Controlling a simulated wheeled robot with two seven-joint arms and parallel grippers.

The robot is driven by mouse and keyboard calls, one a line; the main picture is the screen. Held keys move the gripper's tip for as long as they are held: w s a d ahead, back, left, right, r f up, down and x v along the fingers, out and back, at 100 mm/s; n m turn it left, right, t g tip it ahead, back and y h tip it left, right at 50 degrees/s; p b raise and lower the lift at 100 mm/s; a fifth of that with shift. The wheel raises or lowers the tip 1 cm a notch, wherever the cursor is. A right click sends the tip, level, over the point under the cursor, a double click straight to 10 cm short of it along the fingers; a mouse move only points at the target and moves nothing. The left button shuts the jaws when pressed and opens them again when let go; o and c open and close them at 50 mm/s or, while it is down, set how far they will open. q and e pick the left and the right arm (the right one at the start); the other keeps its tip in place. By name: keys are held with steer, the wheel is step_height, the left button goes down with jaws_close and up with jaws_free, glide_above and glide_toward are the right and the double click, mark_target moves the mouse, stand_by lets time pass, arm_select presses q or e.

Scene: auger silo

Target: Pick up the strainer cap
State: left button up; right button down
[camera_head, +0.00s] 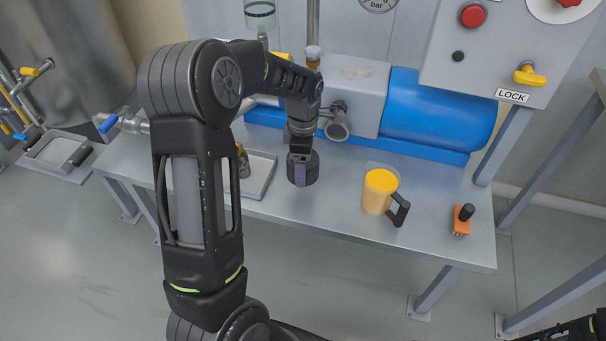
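My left arm comes in from the left and reaches over the bench, with my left gripper (301,170) pointing down at its middle. A dark, round, short cylinder (313,167) sits right at the fingertips, partly hidden behind a purple-faced finger; it looks like the strainer cap, but I cannot be sure. The gripper overlaps it in this view, and I cannot tell whether the fingers are closed on it or whether it rests on the bench. Only a dark piece of my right arm shows at the bottom right corner; its gripper is out of view.
The steel bench (345,222) carries a yellow mug (378,191) with a dark handle, an orange brush (461,222), a shallow tray (262,172) and a pump with a blue motor (437,110) behind. A grey control box (500,50) hangs above right. The bench's front strip is clear.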

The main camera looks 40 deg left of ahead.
arm_select(q)
steer(key=shift+r, duration=1.45)
